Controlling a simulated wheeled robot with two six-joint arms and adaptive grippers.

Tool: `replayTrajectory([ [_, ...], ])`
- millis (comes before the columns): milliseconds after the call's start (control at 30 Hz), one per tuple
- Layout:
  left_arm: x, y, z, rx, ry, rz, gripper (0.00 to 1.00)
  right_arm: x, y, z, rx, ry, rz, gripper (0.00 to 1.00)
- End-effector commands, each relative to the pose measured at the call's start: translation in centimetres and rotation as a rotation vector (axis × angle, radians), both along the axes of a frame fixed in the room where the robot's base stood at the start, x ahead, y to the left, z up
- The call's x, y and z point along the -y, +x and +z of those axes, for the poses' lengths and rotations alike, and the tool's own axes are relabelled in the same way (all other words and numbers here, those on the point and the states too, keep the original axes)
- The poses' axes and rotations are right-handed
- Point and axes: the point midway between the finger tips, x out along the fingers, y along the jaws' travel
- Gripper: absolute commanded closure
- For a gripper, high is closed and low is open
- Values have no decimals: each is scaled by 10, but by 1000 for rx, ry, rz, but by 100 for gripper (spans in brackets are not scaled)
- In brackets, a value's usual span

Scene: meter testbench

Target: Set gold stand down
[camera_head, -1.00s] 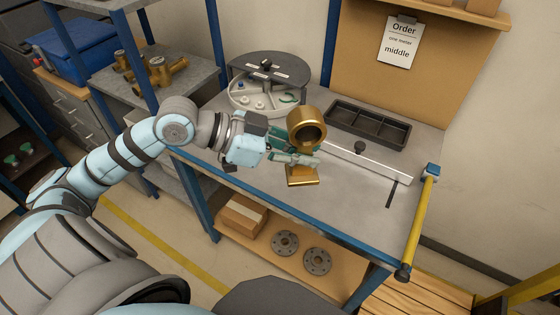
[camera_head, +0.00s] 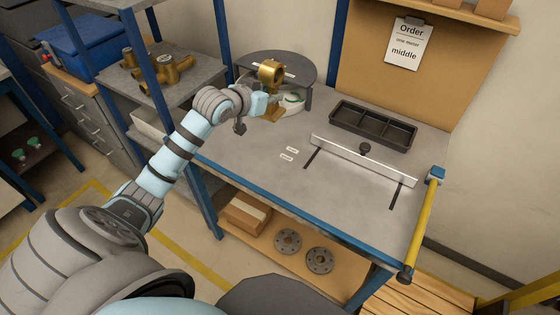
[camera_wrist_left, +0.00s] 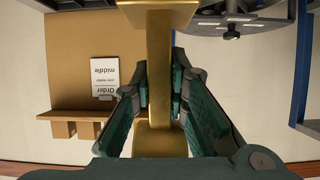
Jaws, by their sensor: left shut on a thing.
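The gold stand (camera_head: 271,73) has a ring-shaped top and a flat base. It is at the back left of the bench, in front of the round grey two-level carousel (camera_head: 301,66). My left gripper (camera_head: 264,98) is shut on the stand's post. In the left wrist view the gold post (camera_wrist_left: 159,80) runs between the green fingers (camera_wrist_left: 159,95), with a wider gold plate at one end. Whether the stand's base touches a surface is hard to tell. My right gripper is not in view.
A black compartment tray (camera_head: 373,127) lies at the back of the bench. A metal rail (camera_head: 362,161) with a black knob crosses the bench top. The front bench top is clear. Brass fittings (camera_head: 155,68) sit on the left shelf.

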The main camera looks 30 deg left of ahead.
Motion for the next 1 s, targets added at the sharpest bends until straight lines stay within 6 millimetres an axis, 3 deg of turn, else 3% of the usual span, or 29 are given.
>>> replayTrajectory([
  [433,2,0,-134,2,-2,8,100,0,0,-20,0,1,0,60],
  [800,2,0,-192,3,0,7,100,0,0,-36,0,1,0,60],
  [1000,2,0,-194,5,1,6,100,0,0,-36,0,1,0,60],
])
